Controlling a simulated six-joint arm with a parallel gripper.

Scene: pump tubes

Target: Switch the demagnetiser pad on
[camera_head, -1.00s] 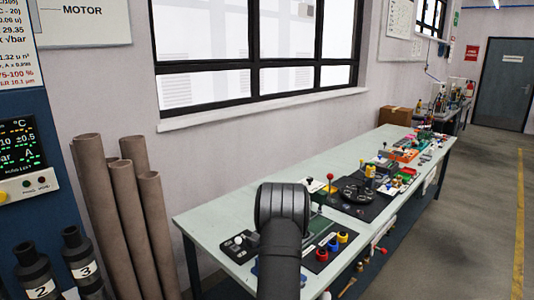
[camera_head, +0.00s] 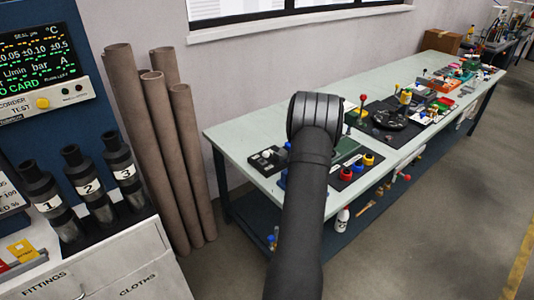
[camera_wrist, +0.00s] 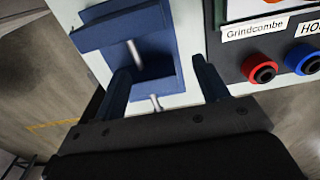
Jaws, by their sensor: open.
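A small dark box with pale knobs (camera_head: 268,158) lies on the near left end of the bench in the head view. It may be the demagnetiser pad, but I cannot tell for sure, and no switch is clear. My gripper (camera_wrist: 161,70) is open and empty in the wrist view. Its dark fingers point at a blue vice-like block (camera_wrist: 135,45) with metal pins at the bench edge. The block shows between and beyond the fingers; contact cannot be told. In the head view my arm hides the gripper.
A dark panel (camera_wrist: 235,50) labelled "Grindcombe" carries red (camera_wrist: 259,68) and blue (camera_wrist: 303,58) sockets, right of my fingers. The pale bench (camera_head: 235,130) holds many items further back. Brown tubes (camera_head: 140,120) and black numbered holders (camera_head: 88,185) stand to the left.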

